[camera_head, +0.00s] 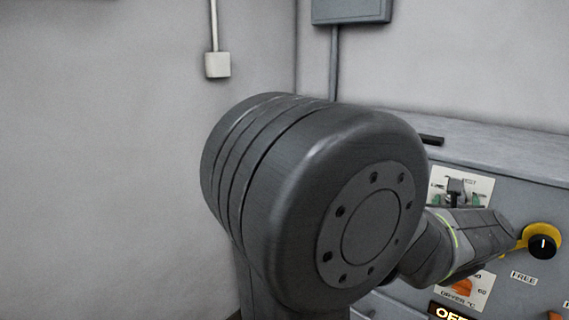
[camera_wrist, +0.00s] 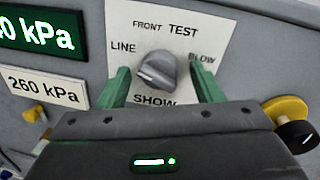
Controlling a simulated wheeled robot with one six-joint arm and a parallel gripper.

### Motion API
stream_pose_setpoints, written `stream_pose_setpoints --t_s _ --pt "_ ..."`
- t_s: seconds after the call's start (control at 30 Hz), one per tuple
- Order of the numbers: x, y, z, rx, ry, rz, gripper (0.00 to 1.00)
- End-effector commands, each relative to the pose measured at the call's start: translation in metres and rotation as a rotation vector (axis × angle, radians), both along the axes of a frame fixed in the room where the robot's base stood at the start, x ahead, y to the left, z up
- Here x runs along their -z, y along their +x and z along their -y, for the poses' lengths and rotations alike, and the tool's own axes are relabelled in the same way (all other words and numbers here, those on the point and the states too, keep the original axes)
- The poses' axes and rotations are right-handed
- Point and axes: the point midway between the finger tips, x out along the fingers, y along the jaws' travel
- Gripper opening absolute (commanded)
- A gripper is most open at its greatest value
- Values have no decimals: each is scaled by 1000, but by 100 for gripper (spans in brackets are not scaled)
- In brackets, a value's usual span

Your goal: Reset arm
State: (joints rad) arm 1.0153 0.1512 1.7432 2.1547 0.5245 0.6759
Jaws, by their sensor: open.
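My gripper (camera_wrist: 161,68) is open in the wrist view, its two green fingers spread on either side of a grey rotary knob (camera_wrist: 158,70). The knob sits on a white plate (camera_wrist: 190,18) marked FRONT TEST, LINE and BLOW, with a partly covered word below. I see no finger touching the knob, but the depth gap is hard to judge. In the head view the green fingers of my gripper (camera_head: 455,199) show small in front of the same plate (camera_head: 482,187). My arm hides much of the panel there.
The grey cabinet (camera_head: 500,150) fills the right side. Its panel holds an orange dryer knob (camera_head: 462,287), a yellow knob with a black cap (camera_head: 542,246) and a lit OFF display (camera_head: 452,313). A kPa display (camera_wrist: 40,30) is at upper left in the wrist view.

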Motion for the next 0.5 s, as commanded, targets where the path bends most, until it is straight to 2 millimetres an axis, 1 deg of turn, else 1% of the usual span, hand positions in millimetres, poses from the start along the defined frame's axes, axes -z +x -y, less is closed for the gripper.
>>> stream_pose_setpoints --t_s 0.17,0.3,0.5 --pt "-1 0 0 0 98 79 60" --pt "1 -7 -4 0 97 82 60" --pt "1 -8 -5 -1 97 81 60"
